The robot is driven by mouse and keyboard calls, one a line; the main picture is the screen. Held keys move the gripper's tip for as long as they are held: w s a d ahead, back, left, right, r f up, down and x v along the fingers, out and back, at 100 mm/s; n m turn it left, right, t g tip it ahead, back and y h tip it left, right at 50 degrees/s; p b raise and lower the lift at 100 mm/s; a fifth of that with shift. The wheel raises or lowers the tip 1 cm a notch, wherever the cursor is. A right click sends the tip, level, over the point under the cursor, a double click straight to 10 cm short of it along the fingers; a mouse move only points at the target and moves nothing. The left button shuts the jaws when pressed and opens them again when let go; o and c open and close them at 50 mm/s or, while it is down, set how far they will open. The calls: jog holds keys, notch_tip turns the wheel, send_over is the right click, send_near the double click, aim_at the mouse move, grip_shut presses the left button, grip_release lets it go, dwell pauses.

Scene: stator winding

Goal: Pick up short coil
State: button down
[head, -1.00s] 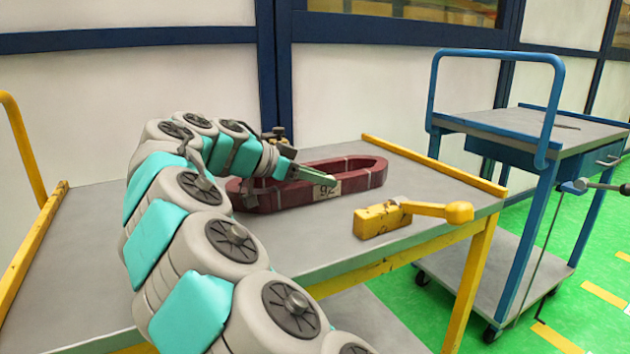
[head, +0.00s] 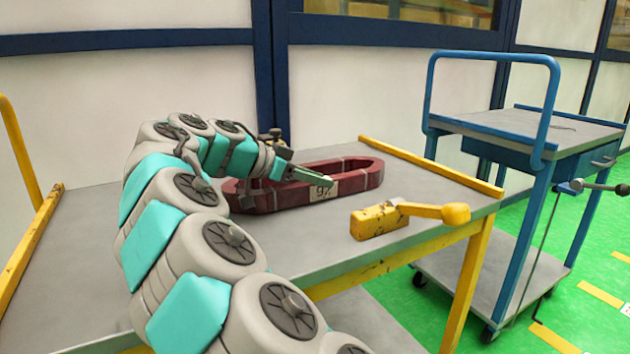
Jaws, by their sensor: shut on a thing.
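The short coil (head: 358,180) is a dark red, elongated ring with pale bands and a white label reading 92. It lies on the grey table top, toward the back. My gripper (head: 318,180) is at the near side of the coil, close to the label, and is shut on the coil's near wall. The left end of the coil is partly hidden behind my gripper and arm. I cannot tell whether the coil is lifted off the table.
A yellow block with a rounded handle (head: 383,221) lies on the table (head: 80,273), right of the coil. The table has yellow raised edges. A blue trolley (head: 533,125) stands to the right on green floor. A wall with dark blue frames is behind.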

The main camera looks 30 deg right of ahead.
notch_tip(320, 180, up, 10)
jog(key=shift+p, duration=0.3)
dwell(0.3)
